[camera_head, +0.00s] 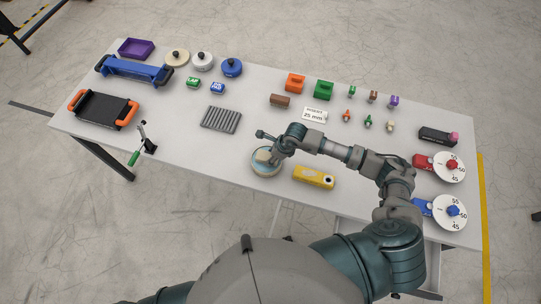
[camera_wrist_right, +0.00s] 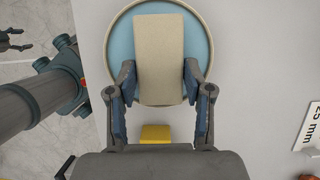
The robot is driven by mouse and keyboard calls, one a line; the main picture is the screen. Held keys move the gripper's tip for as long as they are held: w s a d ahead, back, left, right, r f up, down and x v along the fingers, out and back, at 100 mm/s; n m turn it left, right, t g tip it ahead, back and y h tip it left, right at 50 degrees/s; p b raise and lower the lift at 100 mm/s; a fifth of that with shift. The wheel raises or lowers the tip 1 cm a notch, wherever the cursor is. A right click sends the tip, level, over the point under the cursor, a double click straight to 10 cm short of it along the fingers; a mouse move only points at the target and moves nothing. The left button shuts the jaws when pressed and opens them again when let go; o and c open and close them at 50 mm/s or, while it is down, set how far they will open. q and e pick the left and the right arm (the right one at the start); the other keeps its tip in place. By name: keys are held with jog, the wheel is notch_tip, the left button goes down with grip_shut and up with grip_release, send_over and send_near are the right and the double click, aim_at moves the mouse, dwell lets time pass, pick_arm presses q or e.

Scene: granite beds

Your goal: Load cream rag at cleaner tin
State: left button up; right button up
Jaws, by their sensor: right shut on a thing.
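The cream rag (camera_wrist_right: 159,45) is a pale, block-like pad between the fingertips of my right gripper (camera_wrist_right: 160,82) in the wrist view. The right gripper is shut on its two sides. The cleaner tin (camera_wrist_right: 117,45) is a round dish with a pale rim and light blue inside, directly beyond the rag. In the head view the tin (camera_head: 265,173) stands near the table's front edge, with the rag (camera_head: 262,155) and right gripper (camera_head: 271,153) over it. I cannot tell whether the rag touches the blue surface. My left gripper is not in view.
A yellow tool (camera_head: 314,177) lies just right of the tin. A grey ribbed plate (camera_head: 221,119) lies behind it to the left. A white "25 mm" card (camera_head: 315,115) lies behind to the right. Two dials (camera_head: 449,167) stand at the right end.

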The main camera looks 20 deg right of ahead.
jog(key=shift+d+f, duration=0.1)
jog(key=shift+f, duration=0.1)
jog(key=o, duration=0.9)
jog(key=shift+c, duration=0.2)
jog(key=shift+o, duration=1.2)
jog(key=shift+a, duration=0.3)
jog(key=c, duration=0.4)
jog(key=shift+o, duration=0.2)
jog(key=shift+d, duration=0.1)
jog(key=shift+d, duration=0.1)
jog(key=shift+r, duration=0.15)
jog(key=shift+c, duration=0.2)
